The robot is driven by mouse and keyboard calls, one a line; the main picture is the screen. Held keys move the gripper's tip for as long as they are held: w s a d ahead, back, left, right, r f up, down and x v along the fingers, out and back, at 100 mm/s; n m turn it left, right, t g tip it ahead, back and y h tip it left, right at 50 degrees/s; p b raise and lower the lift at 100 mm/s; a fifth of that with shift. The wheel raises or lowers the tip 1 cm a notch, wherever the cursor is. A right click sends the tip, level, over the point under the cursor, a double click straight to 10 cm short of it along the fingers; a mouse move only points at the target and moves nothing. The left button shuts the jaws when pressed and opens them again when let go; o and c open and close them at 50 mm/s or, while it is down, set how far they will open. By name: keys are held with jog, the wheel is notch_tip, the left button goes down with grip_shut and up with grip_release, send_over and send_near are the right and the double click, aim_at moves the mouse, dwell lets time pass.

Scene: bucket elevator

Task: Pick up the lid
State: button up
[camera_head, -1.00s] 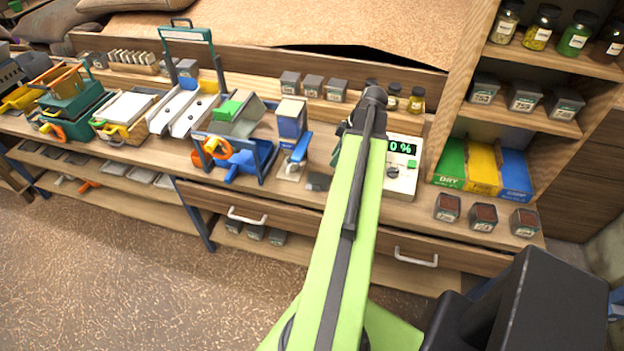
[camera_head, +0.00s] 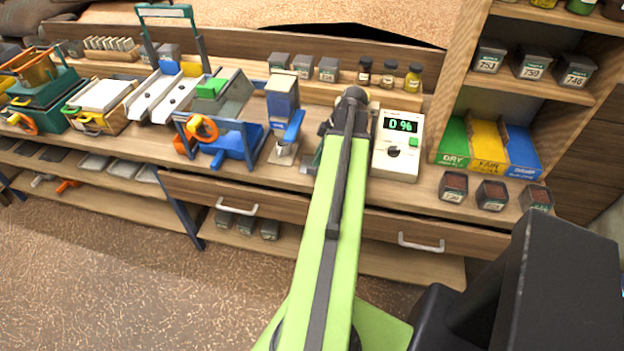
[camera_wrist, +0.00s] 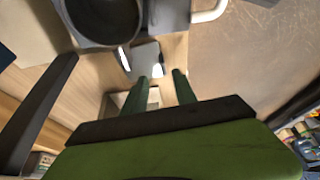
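No part is plainly marked as a lid. A small dark grey block (camera_head: 308,164) sits on the bench just left of my arm, partly hidden; it may be the dark flat piece (camera_wrist: 147,54) ahead of my fingertips in the wrist view. My gripper (camera_wrist: 162,79) has two green fingers standing apart with nothing between them, and the flat piece lies beyond the tips. A large grey round-mouthed vessel (camera_wrist: 104,20) is farther up in that view. In the head view my arm hides most of the gripper.
A white meter (camera_head: 397,145) reading 0% stands right of my arm. A blue-and-grey dispenser (camera_head: 283,105) stands to the left, beside a blue-framed machine (camera_head: 232,142). Several small tins (camera_head: 453,187) sit at the right. The drawer handle (camera_head: 237,210) juts out below the bench top.

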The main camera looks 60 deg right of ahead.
aim_at(313, 168)
jog(key=shift+f, duration=0.15)
jog(key=b+x, duration=0.5)
jog(key=shift+s+a+f, duration=0.25)
jog(key=shift+r, duration=0.2)
jog(key=shift+c, duration=0.2)
grip_shut()
